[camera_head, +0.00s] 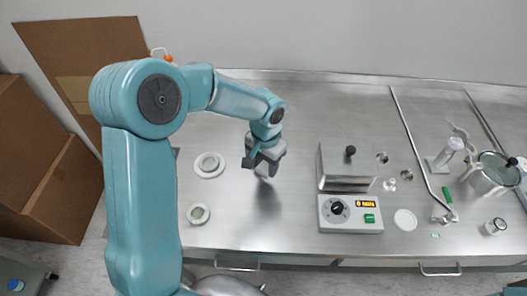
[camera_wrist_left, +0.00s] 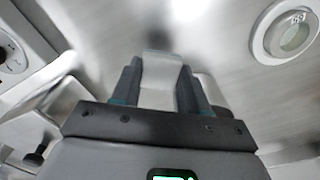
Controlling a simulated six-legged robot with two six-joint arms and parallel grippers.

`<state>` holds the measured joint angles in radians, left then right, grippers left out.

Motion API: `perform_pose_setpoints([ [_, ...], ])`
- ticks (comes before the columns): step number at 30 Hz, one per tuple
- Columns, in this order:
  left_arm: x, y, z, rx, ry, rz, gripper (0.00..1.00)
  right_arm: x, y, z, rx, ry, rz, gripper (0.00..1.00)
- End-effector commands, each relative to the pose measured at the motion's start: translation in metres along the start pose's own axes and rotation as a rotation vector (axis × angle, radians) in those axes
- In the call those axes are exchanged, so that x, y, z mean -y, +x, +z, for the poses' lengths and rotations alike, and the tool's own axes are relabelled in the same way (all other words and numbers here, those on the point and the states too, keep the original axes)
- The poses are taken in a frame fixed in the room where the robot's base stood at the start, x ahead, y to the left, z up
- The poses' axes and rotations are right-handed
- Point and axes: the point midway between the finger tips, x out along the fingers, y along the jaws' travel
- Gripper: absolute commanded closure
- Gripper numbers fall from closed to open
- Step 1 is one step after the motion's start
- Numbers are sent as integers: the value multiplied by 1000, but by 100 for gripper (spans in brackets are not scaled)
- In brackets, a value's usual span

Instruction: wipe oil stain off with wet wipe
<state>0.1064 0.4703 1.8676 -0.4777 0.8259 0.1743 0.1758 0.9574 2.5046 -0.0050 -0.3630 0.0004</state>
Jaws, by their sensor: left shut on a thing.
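My left arm comes in from the left, and my left gripper (camera_head: 264,168) is over the steel bench top, pointing down. It is shut on a pale wet wipe (camera_wrist_left: 161,80), which shows between the two fingers in the left wrist view. In the head view only a small light bit of it shows under the gripper. A dark smear lies on the bench around and in front of the gripper; I cannot tell whether it is an oil stain, a shadow or a reflection. My right gripper is not in view.
Two white round dishes (camera_head: 209,165) (camera_head: 198,213) lie left of the gripper. To the right stand a metal box (camera_head: 345,168), a control unit with a dial (camera_head: 350,213), a white disc (camera_head: 405,220) and a glass vessel (camera_head: 492,172). Cardboard boxes (camera_head: 45,170) stand far left.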

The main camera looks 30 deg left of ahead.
Motion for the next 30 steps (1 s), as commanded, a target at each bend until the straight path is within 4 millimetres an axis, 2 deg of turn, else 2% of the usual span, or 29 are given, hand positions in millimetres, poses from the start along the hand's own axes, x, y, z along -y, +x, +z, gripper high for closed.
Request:
perform_pose_setpoints([
  [1, 0, -9, -1, -1, 0, 0, 81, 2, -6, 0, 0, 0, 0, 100],
  [10, 0, -33, -3, -1, 1, 0, 81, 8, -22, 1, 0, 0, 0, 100],
  [30, 0, -34, -2, 2, -17, 0, 81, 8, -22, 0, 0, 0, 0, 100],
])
